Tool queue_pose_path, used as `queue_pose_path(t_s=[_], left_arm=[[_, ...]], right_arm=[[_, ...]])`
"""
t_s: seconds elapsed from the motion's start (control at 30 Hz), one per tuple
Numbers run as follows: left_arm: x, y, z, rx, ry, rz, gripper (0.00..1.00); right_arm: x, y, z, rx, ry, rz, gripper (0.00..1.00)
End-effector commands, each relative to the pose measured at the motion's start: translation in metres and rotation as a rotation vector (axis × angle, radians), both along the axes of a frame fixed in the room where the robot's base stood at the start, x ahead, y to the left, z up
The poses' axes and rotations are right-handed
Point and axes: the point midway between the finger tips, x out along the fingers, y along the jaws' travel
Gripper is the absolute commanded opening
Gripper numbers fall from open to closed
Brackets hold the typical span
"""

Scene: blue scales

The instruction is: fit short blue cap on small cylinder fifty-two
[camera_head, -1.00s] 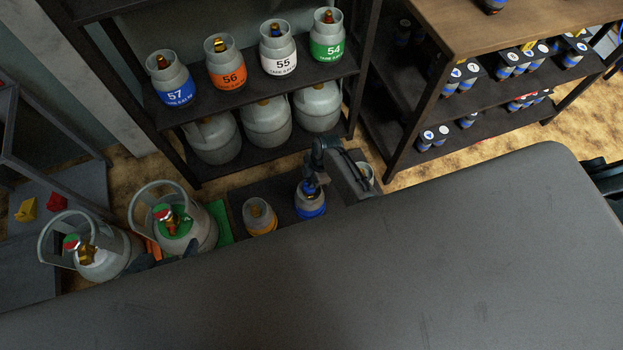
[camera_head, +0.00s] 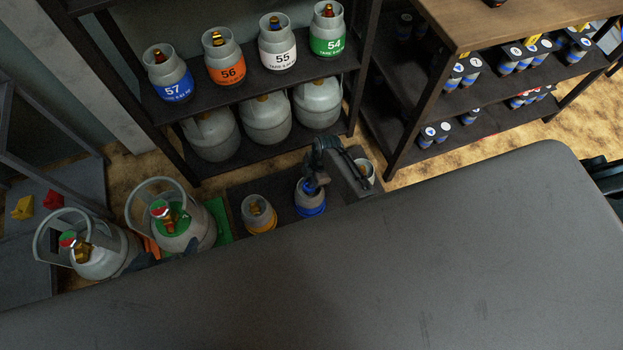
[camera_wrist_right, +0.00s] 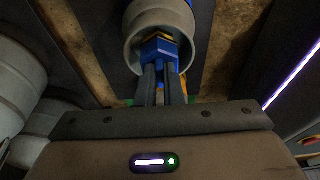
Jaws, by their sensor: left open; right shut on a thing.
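A small grey cylinder with a blue band (camera_head: 309,208) stands on a dark surface behind the grey tabletop; its number is not readable. My right gripper (camera_head: 312,186) is over its open top. In the right wrist view the fingers (camera_wrist_right: 164,82) are shut on a blue cap (camera_wrist_right: 160,48), which is within the round grey collar (camera_wrist_right: 138,20) of the cylinder. I cannot tell whether the cap is seated on the valve. My left gripper (camera_head: 165,255) is open, partly hidden behind the table edge near the two large handled tanks.
An orange-banded small cylinder (camera_head: 259,215) stands left of the blue one. Large grey tanks (camera_head: 174,224) with handles stand further left. A shelf (camera_head: 240,92) behind holds cylinders marked 57, 56, 55 and 54. The grey tabletop (camera_head: 400,250) is bare.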

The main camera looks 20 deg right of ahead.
Motion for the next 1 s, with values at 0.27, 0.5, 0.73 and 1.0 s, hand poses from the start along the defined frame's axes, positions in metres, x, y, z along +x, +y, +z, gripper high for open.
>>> queue_pose_path(t_s=[0.27, 0.5, 0.73, 1.0], left_arm=[[0.000, 0.000, -0.001, 0.000, 0.000, 0.000, 0.97], [0.000, 0.000, -0.001, -0.002, -0.004, 0.001, 0.97], [0.003, -0.004, 0.003, -0.040, -0.070, 0.016, 0.97], [-0.001, 0.002, 0.018, 0.016, 0.028, -0.006, 0.97]], right_arm=[[0.000, 0.000, -0.002, 0.000, 0.001, 0.000, 0.32], [-0.001, 0.000, -0.003, 0.000, 0.002, 0.000, 0.32], [-0.001, 0.000, -0.003, 0.000, 0.002, 0.000, 0.32], [0.000, -0.011, 0.043, 0.000, -0.001, 0.000, 0.32]])
